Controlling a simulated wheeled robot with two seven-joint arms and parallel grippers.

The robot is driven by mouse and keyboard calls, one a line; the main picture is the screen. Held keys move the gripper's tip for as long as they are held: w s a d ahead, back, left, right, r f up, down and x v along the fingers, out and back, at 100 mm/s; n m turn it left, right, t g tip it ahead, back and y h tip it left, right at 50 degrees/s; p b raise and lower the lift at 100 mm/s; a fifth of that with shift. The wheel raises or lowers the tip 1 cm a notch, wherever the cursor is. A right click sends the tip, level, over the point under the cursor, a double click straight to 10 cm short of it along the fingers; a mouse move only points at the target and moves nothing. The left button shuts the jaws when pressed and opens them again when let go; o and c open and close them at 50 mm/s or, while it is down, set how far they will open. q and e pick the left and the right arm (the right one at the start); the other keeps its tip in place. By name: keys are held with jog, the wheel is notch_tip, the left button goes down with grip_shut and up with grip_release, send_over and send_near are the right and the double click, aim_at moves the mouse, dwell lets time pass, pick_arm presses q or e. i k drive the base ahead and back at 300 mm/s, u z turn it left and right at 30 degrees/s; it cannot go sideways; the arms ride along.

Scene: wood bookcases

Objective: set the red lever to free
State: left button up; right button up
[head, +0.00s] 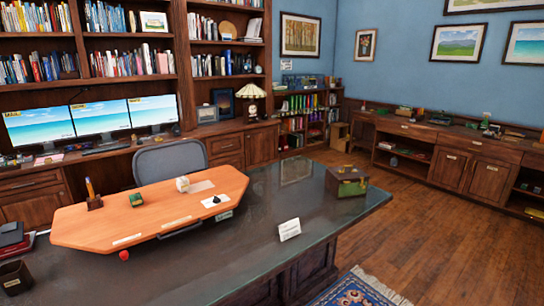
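A small red round knob (124,255) shows at the front edge of the orange wooden board (100,222), low on its left part. It may be the end of the red lever; the rest of a lever is hidden or too small to tell, and I cannot read its setting. Pale label strips lie along the board's front edge, one near the knob (127,239) and one farther right (175,222); their text is too small to read. Neither of my grippers is in view.
The board is on a dark desk (262,215) and holds a pen holder (94,202), a green block (136,200) and a white object (182,184). A grey chair (170,160) stands behind. A chest (346,182) and white card (289,229) stand right. Wood floor (425,225) is open at right.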

aim_at(124, 254)
jog(key=k, duration=0.5)
jog(key=u, duration=0.85)
jog(key=i, duration=0.75)
jog(key=z, duration=0.4)
